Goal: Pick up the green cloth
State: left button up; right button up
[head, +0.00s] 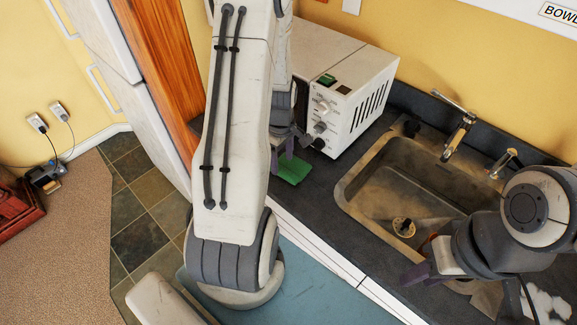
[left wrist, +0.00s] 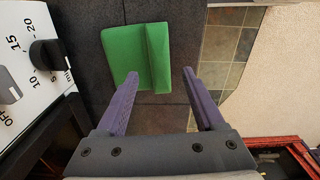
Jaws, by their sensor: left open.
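The green cloth (head: 292,169) lies on the dark countertop (head: 318,205), in front of the white microwave. In the left wrist view the folded cloth (left wrist: 124,55) lies just beyond my fingertips, mostly toward the left finger, with a raised fold on its right part. My left gripper (head: 288,146) is above the cloth, partly hidden by my arm in the head view. Its purple fingers are apart and empty in the left wrist view (left wrist: 161,72). My right gripper (head: 418,277) is at the sink's front edge, with one purple finger clear; its opening cannot be made out.
The microwave (head: 365,95) stands close beside my left gripper; its dial side (left wrist: 30,55) is at left in the wrist view. The sink (head: 355,187) with its tap (head: 460,125) is to the right. Bare countertop lies between cloth and sink.

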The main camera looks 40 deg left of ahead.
aim_at(283, 169)
pick_arm(q)
jog(key=shift+d+f+p, duration=0.15)
jog(key=shift+f+p, duration=0.15)
jog(key=shift+f, duration=1.4)
grip_shut()
jog(key=shift+r, duration=0.1)
